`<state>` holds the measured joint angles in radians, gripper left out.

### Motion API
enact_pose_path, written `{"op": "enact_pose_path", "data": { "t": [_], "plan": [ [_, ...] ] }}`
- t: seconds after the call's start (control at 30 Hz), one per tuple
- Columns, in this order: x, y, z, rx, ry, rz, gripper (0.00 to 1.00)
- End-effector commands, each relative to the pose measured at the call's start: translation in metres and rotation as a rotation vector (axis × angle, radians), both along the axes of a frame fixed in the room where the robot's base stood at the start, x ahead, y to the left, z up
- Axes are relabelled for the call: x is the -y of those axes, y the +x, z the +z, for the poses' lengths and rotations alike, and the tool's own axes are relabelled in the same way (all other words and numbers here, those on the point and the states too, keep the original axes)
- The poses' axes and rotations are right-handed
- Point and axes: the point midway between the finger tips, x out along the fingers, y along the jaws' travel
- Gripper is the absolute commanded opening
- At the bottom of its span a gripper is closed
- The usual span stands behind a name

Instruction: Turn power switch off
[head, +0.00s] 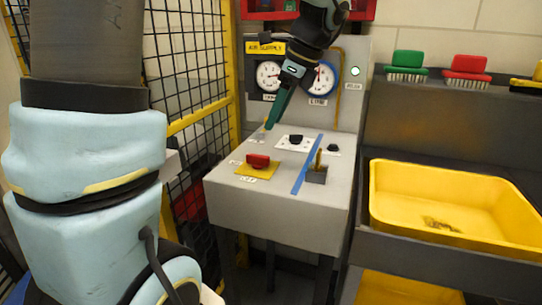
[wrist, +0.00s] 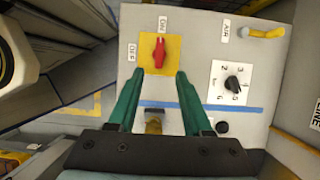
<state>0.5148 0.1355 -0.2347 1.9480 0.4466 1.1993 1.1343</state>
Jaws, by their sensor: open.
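The power switch is a red knob (head: 257,161) on a yellow plate (head: 271,171), on the sloped top of a grey control stand (head: 270,213). The red knob (wrist: 159,52) also shows in the wrist view, its handle pointing up at the ON label (wrist: 163,27). The OFF label (wrist: 131,51) is to its left. My gripper (head: 268,126) is above the far part of the stand in the head view. In the wrist view my open gripper (wrist: 157,76) has its green fingertips spread just below the knob, empty. Contact with the panel cannot be told.
A brass lever (head: 317,159) stands right of a blue stripe (head: 305,165). A black numbered dial (wrist: 232,83) and a yellow handle (wrist: 262,33) are on the panel. Gauges (head: 268,75) are behind, mesh fencing (head: 190,40) at left, a yellow tray (head: 450,230) at right.

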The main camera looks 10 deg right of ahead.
Motion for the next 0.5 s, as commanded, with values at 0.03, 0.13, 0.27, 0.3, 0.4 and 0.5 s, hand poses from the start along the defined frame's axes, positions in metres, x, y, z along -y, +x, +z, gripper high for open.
{"op": "enact_pose_path", "data": {
  "t": [0.03,0.13,0.27,0.3,0.4,0.5],
  "plan": [
    [-0.002,0.001,-0.004,-0.001,0.002,0.000,0.50],
    [-0.008,0.003,-0.017,-0.004,0.002,0.003,0.50],
    [-0.017,0.008,-0.040,-0.005,0.003,0.005,0.50],
    [-0.019,0.009,-0.048,-0.005,0.002,0.005,0.50],
    [-0.025,0.012,-0.064,-0.004,0.001,0.005,0.50],
    [-0.030,0.015,-0.078,-0.004,0.000,0.006,0.50]
  ]
}}
